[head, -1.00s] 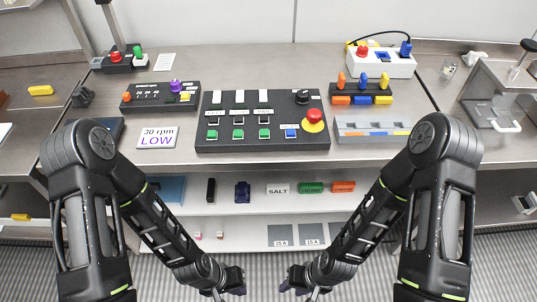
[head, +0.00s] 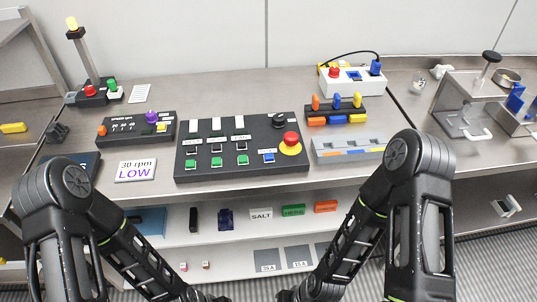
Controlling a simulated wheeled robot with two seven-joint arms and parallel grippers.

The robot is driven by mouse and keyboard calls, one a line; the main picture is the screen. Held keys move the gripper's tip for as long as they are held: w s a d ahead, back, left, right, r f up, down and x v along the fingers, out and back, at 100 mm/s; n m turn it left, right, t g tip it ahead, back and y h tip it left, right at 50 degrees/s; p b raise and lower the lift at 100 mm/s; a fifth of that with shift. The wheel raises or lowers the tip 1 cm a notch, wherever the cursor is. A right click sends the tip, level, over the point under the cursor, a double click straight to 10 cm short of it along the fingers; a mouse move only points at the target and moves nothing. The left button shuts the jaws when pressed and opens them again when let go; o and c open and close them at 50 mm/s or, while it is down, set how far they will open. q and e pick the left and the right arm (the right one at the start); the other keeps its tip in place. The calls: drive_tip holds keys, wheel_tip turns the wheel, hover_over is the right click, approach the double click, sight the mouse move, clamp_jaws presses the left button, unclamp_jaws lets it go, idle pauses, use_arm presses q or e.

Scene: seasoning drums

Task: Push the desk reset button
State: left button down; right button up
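The black control panel (head: 293,167) lies in the middle of the desk. It carries a red mushroom button on a yellow ring (head: 290,144), a black knob (head: 279,120), a blue button (head: 268,157), several green buttons (head: 215,162) and a row of white blocks (head: 216,125). The small labels are too small to read, so I cannot tell which control is marked reset. My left gripper (head: 217,299) and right gripper (head: 287,296) are at the bottom edge, below and apart from the panel. Both are mostly cut off, so their opening is hidden.
A smaller black box (head: 137,129) with orange, purple and yellow controls stands left, behind a "30 rpm LOW" sign (head: 136,170). Right are a grey tray (head: 348,148), a rack of coloured handles (head: 337,112) and a white box (head: 350,80). A shelf (head: 240,235) runs below the desk.

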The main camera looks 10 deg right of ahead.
clamp_jaws()
idle(1.4)
